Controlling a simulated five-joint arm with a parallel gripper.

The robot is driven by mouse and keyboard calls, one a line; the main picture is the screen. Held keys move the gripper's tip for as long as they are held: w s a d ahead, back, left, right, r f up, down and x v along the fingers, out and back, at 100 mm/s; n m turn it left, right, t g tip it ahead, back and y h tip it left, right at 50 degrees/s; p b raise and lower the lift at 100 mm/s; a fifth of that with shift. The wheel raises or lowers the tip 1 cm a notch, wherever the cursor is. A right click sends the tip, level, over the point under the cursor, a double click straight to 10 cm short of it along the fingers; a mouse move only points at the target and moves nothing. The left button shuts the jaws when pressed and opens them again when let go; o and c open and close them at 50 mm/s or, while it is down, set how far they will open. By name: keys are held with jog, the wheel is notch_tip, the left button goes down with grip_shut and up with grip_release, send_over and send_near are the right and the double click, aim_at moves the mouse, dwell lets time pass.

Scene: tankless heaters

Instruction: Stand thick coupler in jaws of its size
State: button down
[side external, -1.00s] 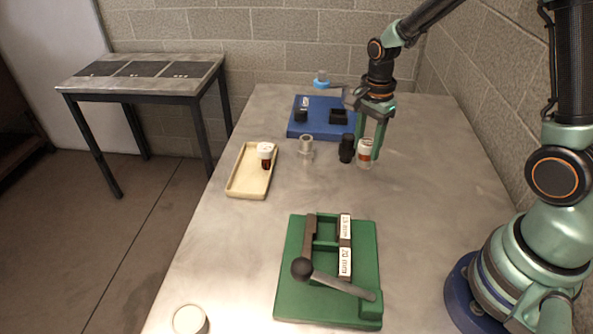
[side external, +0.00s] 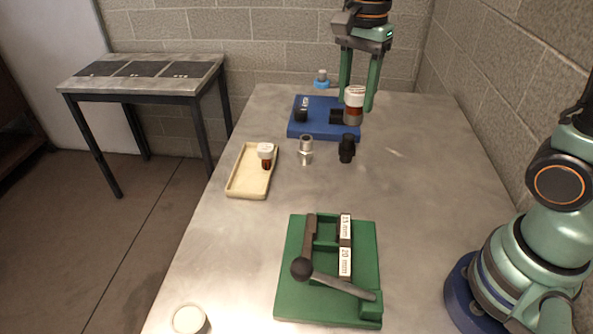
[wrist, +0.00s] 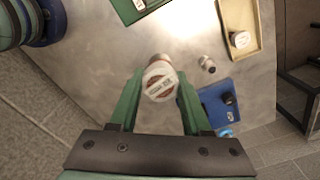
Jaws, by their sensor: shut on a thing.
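My gripper (side external: 359,92) is shut on a coupler (side external: 354,105) with a white top, an orange-brown band and a grey lower end. It is upright, held at the right part of the blue base; I cannot tell whether it touches the base. In the wrist view the coupler's white labelled top (wrist: 158,84) sits between the two green fingers; the lettering is too small to read. The green fixture (side external: 290,300) lies nearer, with jaws labelled 15 mm (side external: 345,227) and 20 mm (side external: 345,262) and a ball-ended lever (side external: 335,285).
The blue base (side external: 325,128) carries small dark blocks. A metal fitting (side external: 306,151) and a black fitting (side external: 347,149) stand in front. A beige tray (side external: 236,186) holds a white-topped piece (side external: 265,155). A blue-capped item (side external: 321,78) stands behind; a white round item (side external: 189,319) is at the front edge.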

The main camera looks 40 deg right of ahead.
jog(key=s+a+n, duration=0.6)
jog(key=s+a, duration=0.5)
jog(key=a, duration=0.5)
jog(key=f, duration=1.8)
jog(key=shift+s+f, duration=0.2)
jog(key=shift+f, duration=0.15)
jog(key=shift+f, duration=0.1)
jog(key=shift+c, duration=1.8)
grip_release()
